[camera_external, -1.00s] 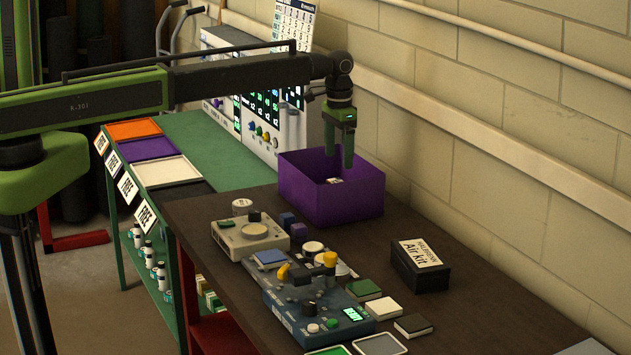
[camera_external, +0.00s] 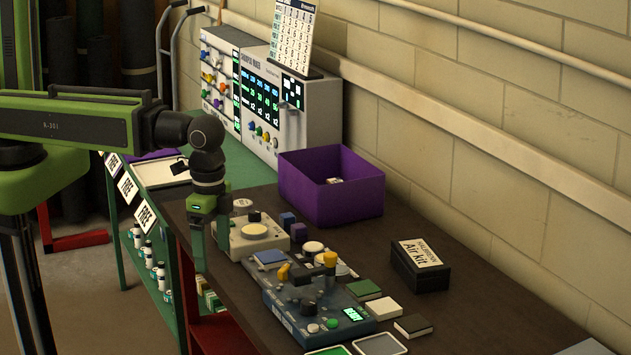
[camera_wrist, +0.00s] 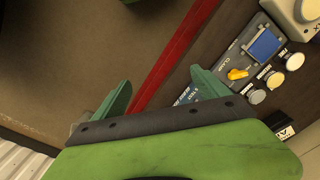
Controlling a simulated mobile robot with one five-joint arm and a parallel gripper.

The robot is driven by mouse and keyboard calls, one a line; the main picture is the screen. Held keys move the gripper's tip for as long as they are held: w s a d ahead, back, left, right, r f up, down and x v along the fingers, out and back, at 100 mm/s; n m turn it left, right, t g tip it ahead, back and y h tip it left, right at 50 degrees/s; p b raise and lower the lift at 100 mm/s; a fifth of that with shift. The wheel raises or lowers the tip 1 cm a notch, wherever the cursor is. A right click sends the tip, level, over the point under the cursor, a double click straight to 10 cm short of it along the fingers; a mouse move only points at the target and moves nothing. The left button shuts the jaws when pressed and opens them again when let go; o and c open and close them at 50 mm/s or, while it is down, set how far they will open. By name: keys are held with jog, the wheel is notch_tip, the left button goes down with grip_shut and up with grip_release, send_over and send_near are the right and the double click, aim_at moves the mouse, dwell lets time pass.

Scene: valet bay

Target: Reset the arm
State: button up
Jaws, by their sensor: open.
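My green gripper (camera_external: 210,250) points down at the left front edge of the dark bench, beside the pale device with a round top. Its jaws are open and empty. In the wrist view my gripper (camera_wrist: 160,85) shows two green fingers spread apart, with the red bench frame and the floor beyond them. My arm is drawn in, its wrist close to the green upper link.
A purple bin (camera_external: 333,190) with a small white item stands at the bench's back. A blue-grey control box (camera_external: 315,305) with yellow knobs, a pale device (camera_external: 250,236) and a black Air kit box (camera_external: 420,267) stand on the dark bench (camera_external: 480,315). Bare floor shows at left.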

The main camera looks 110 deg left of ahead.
notch_tip(320, 180, down, 9)
jog(key=b, duration=0.9)
